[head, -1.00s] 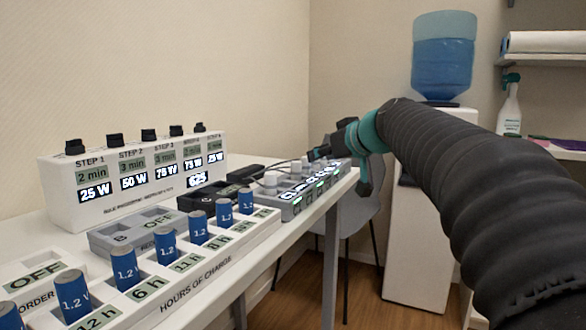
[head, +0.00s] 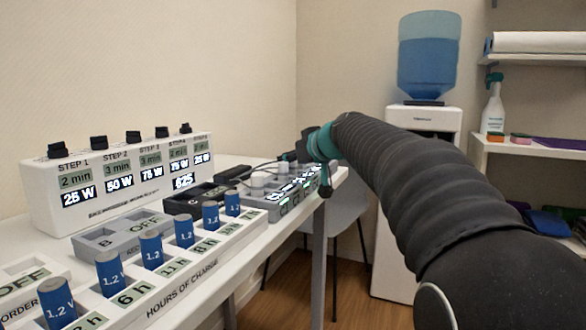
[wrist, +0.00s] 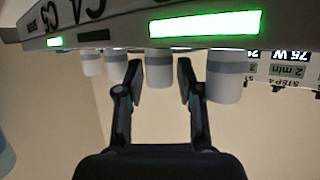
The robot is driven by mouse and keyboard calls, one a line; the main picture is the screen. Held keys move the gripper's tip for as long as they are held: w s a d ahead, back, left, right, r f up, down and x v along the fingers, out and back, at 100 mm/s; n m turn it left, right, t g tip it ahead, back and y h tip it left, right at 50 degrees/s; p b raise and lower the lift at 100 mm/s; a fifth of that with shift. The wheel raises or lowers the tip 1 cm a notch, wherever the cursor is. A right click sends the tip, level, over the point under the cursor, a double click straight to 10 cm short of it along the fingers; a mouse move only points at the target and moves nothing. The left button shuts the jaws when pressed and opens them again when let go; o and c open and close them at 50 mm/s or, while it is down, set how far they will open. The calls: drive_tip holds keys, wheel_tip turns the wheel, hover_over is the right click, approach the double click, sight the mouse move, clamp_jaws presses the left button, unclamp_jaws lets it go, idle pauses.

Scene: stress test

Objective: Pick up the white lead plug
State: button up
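Several white plugs with grey bands stand in a row on a grey panel (head: 275,212) with green lit displays. In the wrist view the panel is upside down along the top edge. One white plug (wrist: 160,70) appears between the fingers of my gripper (wrist: 162,76), with another (wrist: 223,82) right of the fingers and smaller ones to the left. The fingers are apart, and I see no contact with a plug. In the head view my gripper (head: 298,152) is over the panel's far end, partly hidden by its teal wrist. I cannot tell which plug is the lead plug.
A white charge rack (head: 190,268) with blue cells fills the near table. Behind it are a grey block (head: 110,240), a black box (head: 190,203) with a thin cable, and a white step box (head: 140,190). A water cooler (head: 425,125) stands beyond the table.

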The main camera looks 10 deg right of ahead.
clamp_jaws()
drive_tip(key=shift+r, duration=0.1)
